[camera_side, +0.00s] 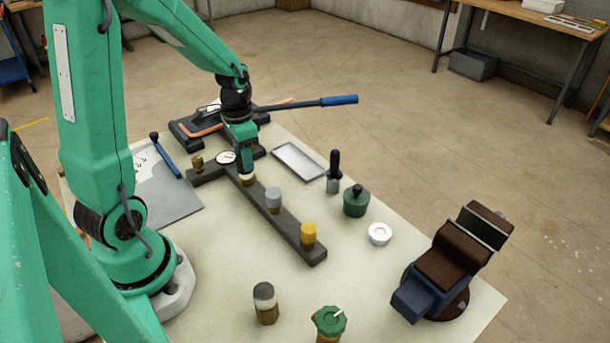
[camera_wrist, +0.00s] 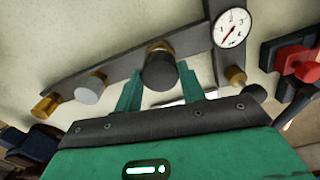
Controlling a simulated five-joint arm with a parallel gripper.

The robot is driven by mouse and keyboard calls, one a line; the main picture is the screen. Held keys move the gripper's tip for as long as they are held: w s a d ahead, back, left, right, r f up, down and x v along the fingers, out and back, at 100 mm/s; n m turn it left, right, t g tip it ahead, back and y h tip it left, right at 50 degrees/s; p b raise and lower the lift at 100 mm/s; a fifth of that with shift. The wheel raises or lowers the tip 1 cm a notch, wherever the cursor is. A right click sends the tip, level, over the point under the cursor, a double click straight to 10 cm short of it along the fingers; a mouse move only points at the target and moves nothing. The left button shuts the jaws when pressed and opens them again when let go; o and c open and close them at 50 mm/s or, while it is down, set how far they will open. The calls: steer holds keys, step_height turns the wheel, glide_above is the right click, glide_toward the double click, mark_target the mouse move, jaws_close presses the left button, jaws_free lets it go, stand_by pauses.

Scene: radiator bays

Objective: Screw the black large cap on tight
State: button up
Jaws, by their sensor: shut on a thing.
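The black large cap (camera_wrist: 159,70) sits on a fitting of the dark bar (camera_wrist: 121,65) in the wrist view, and a little brass shows behind it. My gripper (camera_wrist: 160,86) is shut on this cap, one green finger on each side. In the side view my gripper (camera_side: 246,175) points down at the bar (camera_side: 286,232) and mostly hides the cap, with a brass part (camera_side: 247,182) showing just below the fingers. How far the cap is threaded on cannot be told.
A grey cap (camera_side: 273,197) and a yellow cap (camera_side: 308,232) stand along the bar. A dial gauge (camera_side: 226,158) and brass fitting (camera_side: 197,162) are behind. A green pot (camera_side: 356,203), white ring (camera_side: 380,234) and vise (camera_side: 448,256) are to the right.

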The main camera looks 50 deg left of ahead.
steer(key=shift+f, duration=0.25)
stand_by(0.3)
steer(key=o, duration=1.1)
steer(key=shift+r, duration=0.1)
steer(key=shift+r, duration=3.8)
steer(key=shift+c, duration=1)
steer(key=shift+r+n, duration=0.25)
steer(key=shift+n, duration=0.65)
steer(key=shift+f, duration=0.1)
